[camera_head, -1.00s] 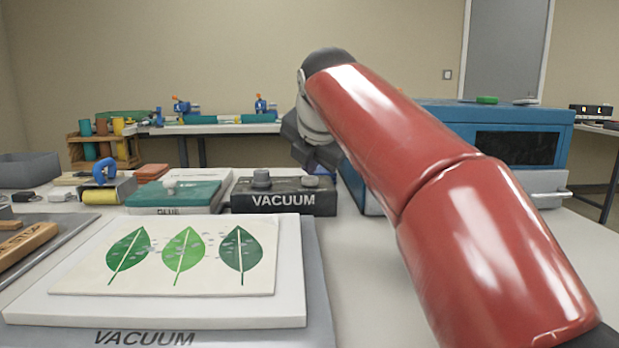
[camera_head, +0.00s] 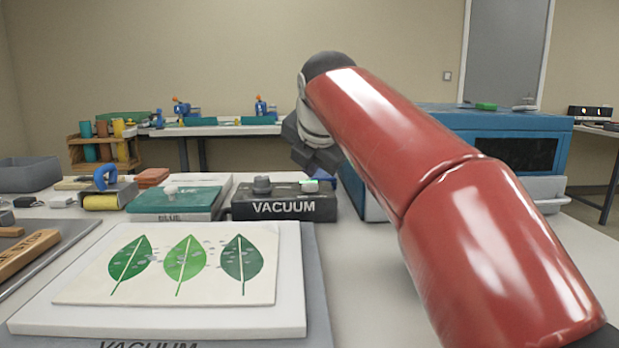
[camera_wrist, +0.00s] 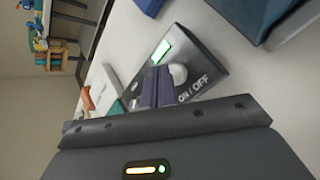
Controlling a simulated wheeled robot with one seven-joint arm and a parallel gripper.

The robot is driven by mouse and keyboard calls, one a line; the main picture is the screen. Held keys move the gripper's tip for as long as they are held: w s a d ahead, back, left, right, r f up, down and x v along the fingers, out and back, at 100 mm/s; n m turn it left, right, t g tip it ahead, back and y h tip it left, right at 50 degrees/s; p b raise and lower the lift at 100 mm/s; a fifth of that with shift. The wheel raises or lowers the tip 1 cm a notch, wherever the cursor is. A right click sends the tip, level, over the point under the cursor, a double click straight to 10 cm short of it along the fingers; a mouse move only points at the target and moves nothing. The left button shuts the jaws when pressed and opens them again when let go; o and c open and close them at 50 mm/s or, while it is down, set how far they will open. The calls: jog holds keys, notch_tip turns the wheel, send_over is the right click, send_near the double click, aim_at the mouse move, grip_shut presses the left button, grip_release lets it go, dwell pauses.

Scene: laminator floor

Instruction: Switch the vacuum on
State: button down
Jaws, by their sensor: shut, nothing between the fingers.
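The vacuum control box (camera_head: 284,207) is dark, labelled VACUUM, and stands behind the leaf print. In the wrist view the box (camera_wrist: 205,62) shows a round pale button (camera_wrist: 178,75) beside ON / OFF lettering, with the lamp (camera_wrist: 161,51) glowing green. My gripper (camera_wrist: 157,88) is shut and empty, its fingertips at the button's near edge; I cannot tell whether they touch it. In the head view my arm hides most of the gripper.
The leaf print (camera_head: 165,262) lies on a white slab on the grey vacuum bed (camera_head: 318,290). A blue machine (camera_head: 450,118) stands behind my arm. A yellow roller (camera_head: 100,201) lies farther left.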

aim_at(311, 186)
jog(key=shift+r, duration=0.15)
notch_tip(311, 186, up, 4)
jog(key=p, duration=0.4)
jog(key=shift+r+p, duration=0.1)
jog(key=shift+p, duration=0.25)
jog(key=shift+r, duration=0.85)
